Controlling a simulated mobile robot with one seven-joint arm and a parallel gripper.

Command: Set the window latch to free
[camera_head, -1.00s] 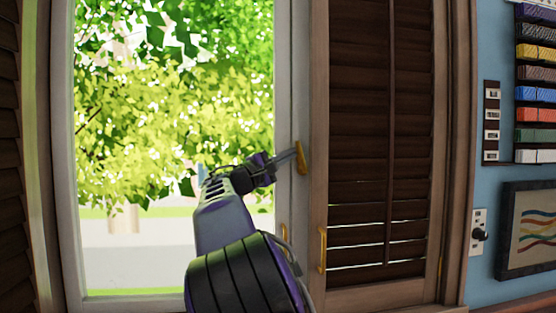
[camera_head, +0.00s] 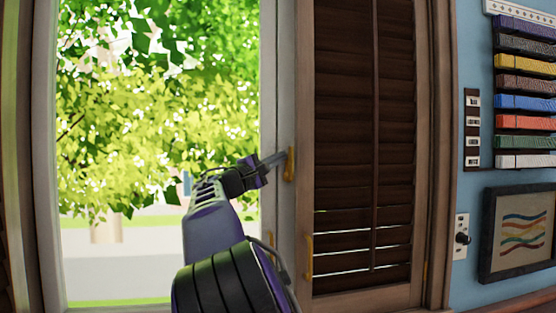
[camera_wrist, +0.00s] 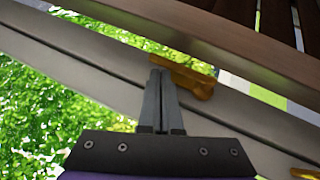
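The window latch (camera_head: 289,164) is a small brass lever on the pale window frame (camera_head: 283,70), right of the glass. It stands close to upright in the head view. In the wrist view the latch (camera_wrist: 187,78) lies across the frame, just beyond my fingertips. My gripper (camera_head: 281,157) reaches it from the left. Its two fingers (camera_wrist: 159,78) are together at the tips, beside the near end of the latch, with nothing seen between them. They look to be touching or almost touching it; I cannot tell which.
A dark louvred shutter (camera_head: 345,140) with a brass handle (camera_head: 309,257) stands right of the latch. Another brass piece (camera_wrist: 305,173) shows at the wrist view's lower right. Farther right are a shelf of coloured blocks (camera_head: 525,101), a wall switch (camera_head: 462,238) and a framed picture (camera_head: 518,233).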

